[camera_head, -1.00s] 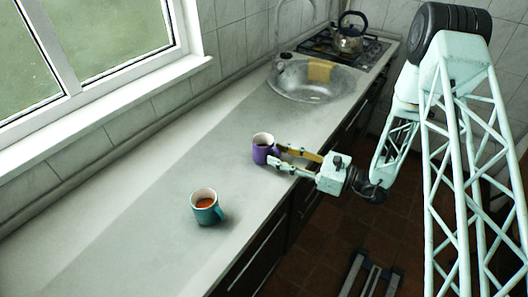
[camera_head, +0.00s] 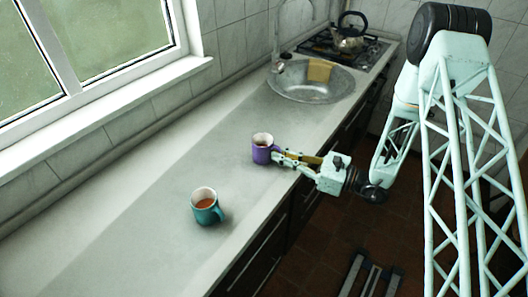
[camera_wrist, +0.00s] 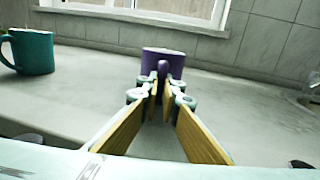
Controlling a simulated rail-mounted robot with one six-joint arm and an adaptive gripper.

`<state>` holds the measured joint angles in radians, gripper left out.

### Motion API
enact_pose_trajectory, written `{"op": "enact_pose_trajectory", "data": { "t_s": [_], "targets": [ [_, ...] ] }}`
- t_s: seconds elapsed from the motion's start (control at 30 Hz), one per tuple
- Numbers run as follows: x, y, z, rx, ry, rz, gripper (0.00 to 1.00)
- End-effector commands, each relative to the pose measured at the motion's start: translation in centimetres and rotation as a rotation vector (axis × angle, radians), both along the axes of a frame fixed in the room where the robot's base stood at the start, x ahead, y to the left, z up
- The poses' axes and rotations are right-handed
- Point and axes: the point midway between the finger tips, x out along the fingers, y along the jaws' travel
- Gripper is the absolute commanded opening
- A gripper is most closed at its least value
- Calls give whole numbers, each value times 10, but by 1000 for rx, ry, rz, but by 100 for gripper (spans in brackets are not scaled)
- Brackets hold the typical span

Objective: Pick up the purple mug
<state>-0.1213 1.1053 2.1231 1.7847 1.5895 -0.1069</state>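The purple mug (camera_head: 261,153) stands upright on the countertop, its pale inside showing. It also shows in the wrist view (camera_wrist: 152,66), straight ahead, with its handle facing me. My gripper (camera_head: 279,156) reaches in from the right at the mug's handle side. In the wrist view my gripper's fingertips (camera_wrist: 161,86) are drawn close together, one on each side of the handle. The fingers look shut on the handle, though the exact contact is partly hidden. The mug's base appears to be on the counter.
A teal mug with orange-brown contents (camera_head: 205,208) stands nearer on the counter, left of my gripper. A round sink (camera_head: 312,88) and a stove with a kettle (camera_head: 348,40) lie beyond. The window wall borders the counter (camera_head: 130,215), which is otherwise mostly clear.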

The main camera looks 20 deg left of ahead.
Motion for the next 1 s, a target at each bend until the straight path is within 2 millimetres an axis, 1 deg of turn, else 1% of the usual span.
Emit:
{"op": "enact_pose_trajectory", "data": {
  "t_s": [0.57,0.77,1.0],
  "targets": [
    [0,0,3,0,0,0,0],
    [0,0,9,1,-1,0,0],
    [0,0,19,1,-1,0,0]
  ]
}}
